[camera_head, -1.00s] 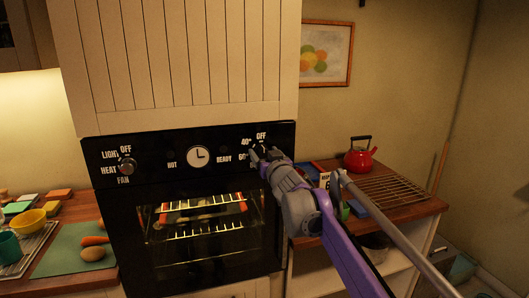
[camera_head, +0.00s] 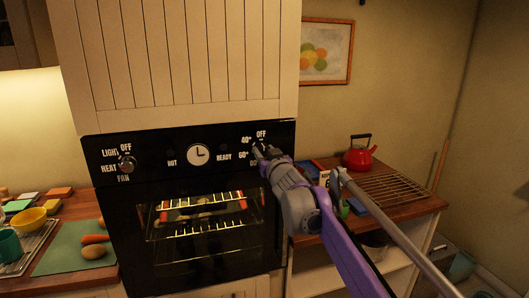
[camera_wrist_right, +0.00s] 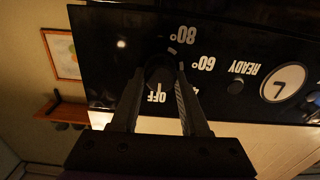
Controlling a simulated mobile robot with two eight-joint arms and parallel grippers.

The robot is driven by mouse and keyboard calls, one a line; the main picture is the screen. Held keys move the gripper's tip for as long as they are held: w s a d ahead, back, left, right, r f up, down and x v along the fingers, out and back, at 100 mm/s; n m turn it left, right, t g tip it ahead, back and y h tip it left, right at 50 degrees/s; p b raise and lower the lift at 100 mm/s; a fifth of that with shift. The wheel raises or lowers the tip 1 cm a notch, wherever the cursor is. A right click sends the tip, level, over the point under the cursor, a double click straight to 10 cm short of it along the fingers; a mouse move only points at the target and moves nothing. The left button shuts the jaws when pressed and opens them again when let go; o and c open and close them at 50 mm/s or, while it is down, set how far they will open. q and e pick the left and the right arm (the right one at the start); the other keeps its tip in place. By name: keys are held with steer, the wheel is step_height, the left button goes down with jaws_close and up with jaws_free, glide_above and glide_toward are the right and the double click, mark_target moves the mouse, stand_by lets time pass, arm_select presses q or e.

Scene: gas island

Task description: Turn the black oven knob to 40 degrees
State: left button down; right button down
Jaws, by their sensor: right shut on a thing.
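The black oven knob (camera_wrist_right: 158,76) is at the right end of the black oven panel (camera_head: 217,133), amid white OFF, 40° and 60° labels. In the wrist view, which shows the labels upside down, its white mark points toward OFF. My left gripper is not in view.
A second knob (camera_head: 127,165) with LIGHT, HEAT, FAN and OFF labels is at the panel's left. A round clock (camera_head: 198,156) sits between. Below is the oven's glass door (camera_head: 205,258). A red kettle (camera_head: 361,155) and wire rack (camera_head: 397,187) are on the right counter.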

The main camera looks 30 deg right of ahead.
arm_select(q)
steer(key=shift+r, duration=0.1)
arm_select(e)
steer(key=n+p, duration=0.1)
steer(key=n, duration=0.4)
steer(key=shift+a+n+p, duration=0.1)
steer(key=shift+n+p, duration=0.2)
steer(key=shift+n, duration=0.1)
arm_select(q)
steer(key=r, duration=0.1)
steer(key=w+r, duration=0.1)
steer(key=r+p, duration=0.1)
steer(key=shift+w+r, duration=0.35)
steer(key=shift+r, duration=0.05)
arm_select(e)
steer(key=n, duration=0.4)
steer(key=shift+n, duration=0.3)
steer(key=shift+f, duration=0.1)
steer(key=shift+c, duration=2)
jaws_free()
